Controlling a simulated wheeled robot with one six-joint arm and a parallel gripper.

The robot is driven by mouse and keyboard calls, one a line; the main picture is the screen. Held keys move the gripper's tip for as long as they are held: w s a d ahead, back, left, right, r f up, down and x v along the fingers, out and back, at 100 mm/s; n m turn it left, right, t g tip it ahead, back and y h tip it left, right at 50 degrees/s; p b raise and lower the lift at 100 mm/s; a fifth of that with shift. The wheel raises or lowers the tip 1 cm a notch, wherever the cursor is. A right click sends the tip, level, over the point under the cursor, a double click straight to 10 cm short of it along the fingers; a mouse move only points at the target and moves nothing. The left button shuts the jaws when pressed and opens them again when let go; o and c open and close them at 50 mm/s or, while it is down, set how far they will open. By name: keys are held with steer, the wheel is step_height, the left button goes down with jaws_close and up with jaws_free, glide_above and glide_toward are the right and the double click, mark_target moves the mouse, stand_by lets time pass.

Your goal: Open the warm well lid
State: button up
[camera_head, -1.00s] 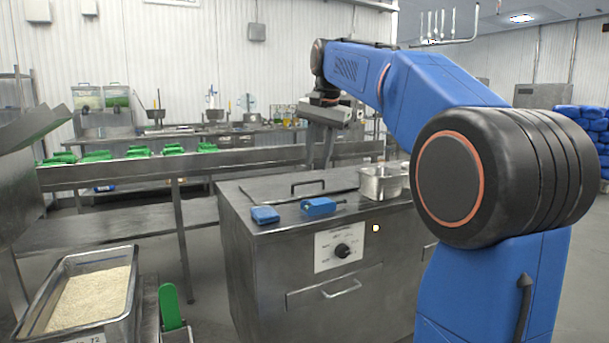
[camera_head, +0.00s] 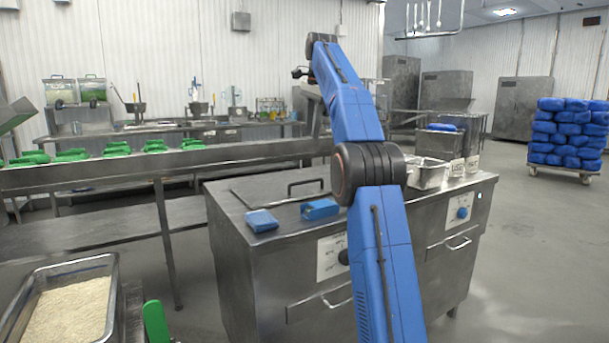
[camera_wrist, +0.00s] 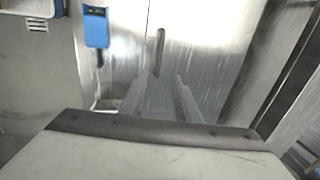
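The warm well lid (camera_head: 262,191) is a flat steel panel with a dark bar handle (camera_head: 306,185), lying flat on top of the steel counter unit. In the wrist view a dark bar (camera_wrist: 160,42), apparently the handle, stands on a shiny steel surface beyond my fingers. My gripper (camera_wrist: 166,82) has its two grey fingers apart, with nothing seen between them. The fingers appear short of the bar, not around it.
Two blue items (camera_head: 261,220) (camera_head: 320,209) lie on the counter in front of the lid; one blue item (camera_wrist: 96,28) shows in the wrist view. A steel pan (camera_head: 428,174) stands right of my arm. A rice tray (camera_head: 113,285) is at lower left.

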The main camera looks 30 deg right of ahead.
mark_target(307, 181)
steer(key=w+f, duration=0.1)
steer(key=f, duration=0.4)
steer(key=w+f, duration=0.1)
steer(key=f, duration=0.5)
steer(key=w+f, duration=0.1)
steer(key=f, duration=0.5)
steer(key=shift+w, duration=0.15)
jaws_close()
